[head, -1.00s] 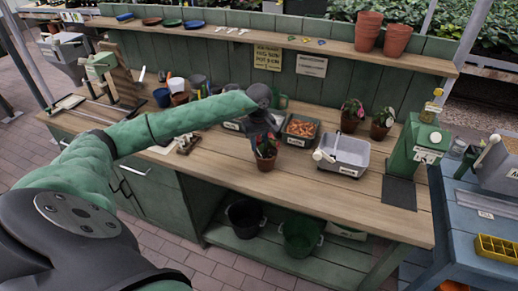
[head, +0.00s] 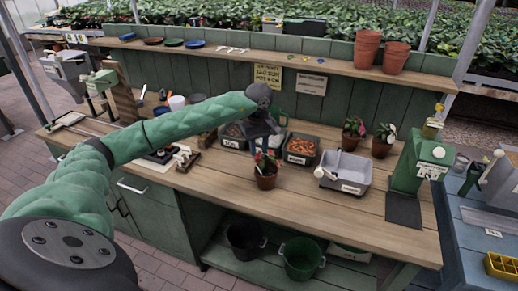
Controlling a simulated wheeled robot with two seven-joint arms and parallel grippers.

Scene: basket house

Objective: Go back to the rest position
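My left arm reaches in from the left over the potting bench (head: 340,205). My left gripper (head: 266,147) is a dark shape at the arm's end, pointing down just above a small potted plant (head: 265,181). The plant has red and pale flowers and stands upright on the bench in a terracotta pot. The fingers are small and dark against the trays behind, so their opening is unclear. I cannot tell whether they touch the plant's top. My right gripper is not in view.
Behind the plant are a tray of orange-brown pieces (head: 300,148) and a dark tray (head: 234,137). To the right are a grey tub (head: 345,171), two potted plants (head: 383,140) and a green machine (head: 421,163). A shelf (head: 270,53) runs above. The front right bench top is clear.

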